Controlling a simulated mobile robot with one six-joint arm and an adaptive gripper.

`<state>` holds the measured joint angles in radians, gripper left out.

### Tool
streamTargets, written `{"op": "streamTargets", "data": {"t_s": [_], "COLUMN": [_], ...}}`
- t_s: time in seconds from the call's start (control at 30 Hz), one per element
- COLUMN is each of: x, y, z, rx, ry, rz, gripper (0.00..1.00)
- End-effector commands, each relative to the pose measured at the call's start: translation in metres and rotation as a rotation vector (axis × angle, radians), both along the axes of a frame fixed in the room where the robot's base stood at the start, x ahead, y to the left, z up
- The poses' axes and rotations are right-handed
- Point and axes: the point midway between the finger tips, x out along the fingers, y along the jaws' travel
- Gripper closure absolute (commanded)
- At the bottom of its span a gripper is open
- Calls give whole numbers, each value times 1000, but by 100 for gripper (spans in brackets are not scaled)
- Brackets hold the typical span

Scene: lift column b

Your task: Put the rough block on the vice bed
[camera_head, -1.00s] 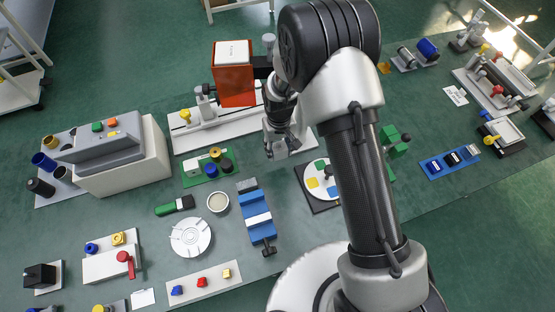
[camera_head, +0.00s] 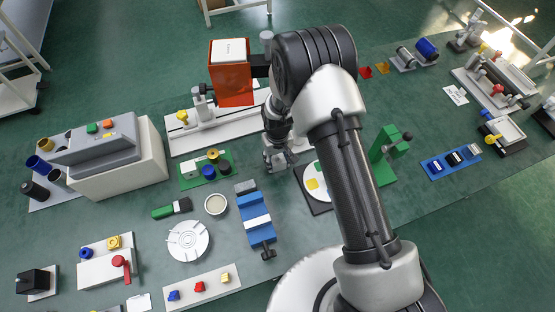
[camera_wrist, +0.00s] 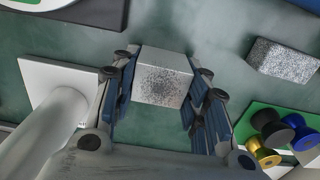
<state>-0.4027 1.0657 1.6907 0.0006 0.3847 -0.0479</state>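The rough block (camera_wrist: 163,78), a pale grey block with dark speckle, sits between the two fingers of my gripper (camera_wrist: 165,85) in the wrist view, a finger close against each side. In the head view my gripper (camera_head: 275,160) is above the mat, right of the spools and up and right of the vice. The vice (camera_head: 262,238) is blue with a pale band across its middle. A second speckled grey block (camera_head: 245,186) lies at the vice's far end; it shows at the right in the wrist view (camera_wrist: 283,60). The block's underside is hidden.
A green tray with spools (camera_head: 190,181) is left of my gripper. The orange box (camera_head: 231,85) stands tall behind it. A dial board (camera_head: 316,196) is on the right, partly behind my arm. A round dish (camera_head: 215,204) and brush (camera_head: 172,209) lie left of the vice.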

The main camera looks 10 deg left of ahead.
Motion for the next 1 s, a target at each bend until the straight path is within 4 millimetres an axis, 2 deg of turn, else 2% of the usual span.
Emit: {"op": "streamTargets", "data": {"t_s": [0.3,0.67,0.77,1.0], "x": [0,0,1,1], "y": [0,0,0,0], "z": [0,1,10,60], "rx": [0,0,1,2], "ry": [0,0,-2,-5], "rz": [0,0,0,0], "gripper": [39,39,39,39]}}
